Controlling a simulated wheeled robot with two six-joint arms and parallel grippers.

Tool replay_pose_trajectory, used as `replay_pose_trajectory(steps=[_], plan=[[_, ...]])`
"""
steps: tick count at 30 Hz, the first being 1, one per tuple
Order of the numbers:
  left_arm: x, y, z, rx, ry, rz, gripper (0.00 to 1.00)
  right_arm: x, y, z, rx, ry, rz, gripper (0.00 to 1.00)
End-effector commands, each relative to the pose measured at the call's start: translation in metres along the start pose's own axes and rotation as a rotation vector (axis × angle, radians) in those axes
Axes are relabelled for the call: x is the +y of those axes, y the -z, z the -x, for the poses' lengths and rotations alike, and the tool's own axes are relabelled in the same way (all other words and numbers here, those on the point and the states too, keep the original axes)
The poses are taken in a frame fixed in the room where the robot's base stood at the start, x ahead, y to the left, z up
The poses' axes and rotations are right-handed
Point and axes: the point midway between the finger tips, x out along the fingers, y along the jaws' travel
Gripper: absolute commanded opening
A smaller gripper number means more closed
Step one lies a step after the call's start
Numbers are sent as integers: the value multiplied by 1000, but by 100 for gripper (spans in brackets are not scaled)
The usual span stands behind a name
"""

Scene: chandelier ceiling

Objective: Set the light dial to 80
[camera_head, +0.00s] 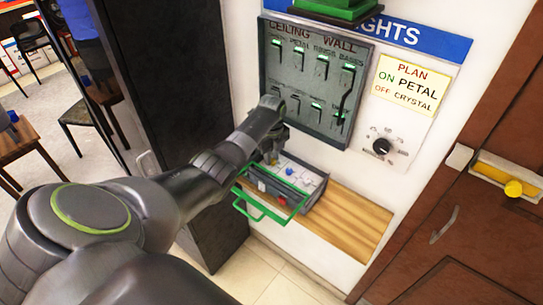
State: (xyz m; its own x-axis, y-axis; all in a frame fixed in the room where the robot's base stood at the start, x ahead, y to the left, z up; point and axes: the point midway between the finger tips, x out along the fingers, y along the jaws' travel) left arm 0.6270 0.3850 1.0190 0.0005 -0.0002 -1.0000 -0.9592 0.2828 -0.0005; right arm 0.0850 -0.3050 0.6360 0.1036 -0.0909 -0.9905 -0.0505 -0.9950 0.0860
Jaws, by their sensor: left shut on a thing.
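The light dial (381,146) is a small black round knob on a white plate on the wall, with a ring of marks around it. The marks are too small to read, and so is the dial's setting. My left gripper (271,156) is to the left of the dial and apart from it, by the lower left of the grey switch panel (352,50) and above an open box. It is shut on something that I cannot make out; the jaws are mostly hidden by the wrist. My right gripper is not in view.
The box (311,196), with a green handle (262,211), sits on a wooden shelf (355,219). A yellow sign (403,83) is above the dial. A brown door (470,235) with a yellow knob is at right. A dark cabinet (165,70) stands at left.

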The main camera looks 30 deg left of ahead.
Motion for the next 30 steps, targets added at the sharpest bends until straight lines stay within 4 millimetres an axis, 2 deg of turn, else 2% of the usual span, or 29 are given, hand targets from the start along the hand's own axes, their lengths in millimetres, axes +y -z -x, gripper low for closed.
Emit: replay_pose_trajectory(steps=[12,28,29,30], plan=[[-2,0,0,1,2,-180,0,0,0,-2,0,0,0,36],[-1,1,0,1,1,-202,0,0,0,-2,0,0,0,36],[-1,1,0,1,1,-202,24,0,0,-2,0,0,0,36],[-1,1,0,1,1,-202,29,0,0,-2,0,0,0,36]])
